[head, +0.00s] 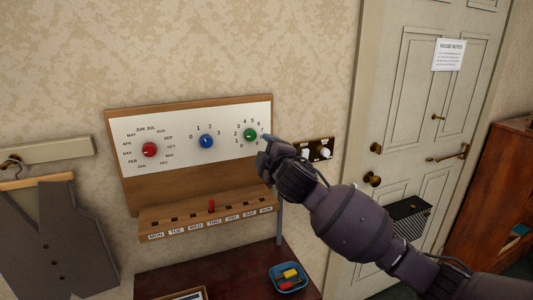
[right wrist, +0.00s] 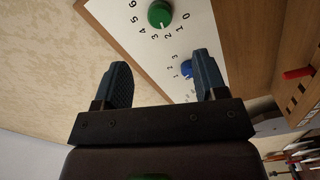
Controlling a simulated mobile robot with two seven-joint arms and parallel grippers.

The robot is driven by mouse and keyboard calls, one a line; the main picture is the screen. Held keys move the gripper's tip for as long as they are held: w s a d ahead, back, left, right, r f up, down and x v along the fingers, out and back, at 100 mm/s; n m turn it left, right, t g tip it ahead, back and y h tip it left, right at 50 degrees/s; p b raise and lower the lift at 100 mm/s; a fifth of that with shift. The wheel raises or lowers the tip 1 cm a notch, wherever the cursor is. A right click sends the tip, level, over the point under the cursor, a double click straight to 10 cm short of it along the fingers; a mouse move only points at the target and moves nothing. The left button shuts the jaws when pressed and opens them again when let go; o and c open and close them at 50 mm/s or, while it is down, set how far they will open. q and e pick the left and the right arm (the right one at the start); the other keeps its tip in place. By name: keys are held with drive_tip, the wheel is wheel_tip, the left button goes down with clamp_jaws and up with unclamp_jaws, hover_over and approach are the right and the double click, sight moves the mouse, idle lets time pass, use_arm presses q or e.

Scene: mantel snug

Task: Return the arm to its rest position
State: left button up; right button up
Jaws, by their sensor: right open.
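My right arm comes in from the lower right in the head view. Its gripper (head: 268,150) is in front of the right end of the wall calendar board (head: 190,178), beside the green knob (head: 249,134). In the right wrist view, the two fingers of the right gripper (right wrist: 162,84) stand apart with nothing between them. The green knob (right wrist: 160,14) lies beyond the fingertips there, clear of them. The blue knob (right wrist: 187,68) shows partly behind one finger. My left gripper is not in view.
The board also has a red knob (head: 149,149) and a red peg (head: 211,205) at THU. Below is a dark table (head: 235,272) with a blue tray (head: 274,285). Wall switches (head: 325,153) and a door (head: 410,110) are on the right. A grey vest (head: 50,235) hangs at left.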

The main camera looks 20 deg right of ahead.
idle(0.4)
drive_tip(key=s+d+f+m+g, duration=0.2)
drive_tip(key=s+f+m, duration=0.4)
drive_tip(key=s+f, duration=1.2)
drive_tip(key=s+d+f+m+g+b, duration=0.1)
drive_tip(key=s+f+m+g, duration=0.3)
drive_tip(key=s+f, duration=1.5)
wheel_tip(320, 180, down, 4)
drive_tip(key=d+m, duration=0.1)
drive_tip(key=m, duration=0.2)
drive_tip(key=shift+s+m+h, duration=0.15)
drive_tip(key=shift+m+h, duration=0.15)
drive_tip(key=shift+h, duration=0.1)
drive_tip(key=shift+d+r, duration=0.1)
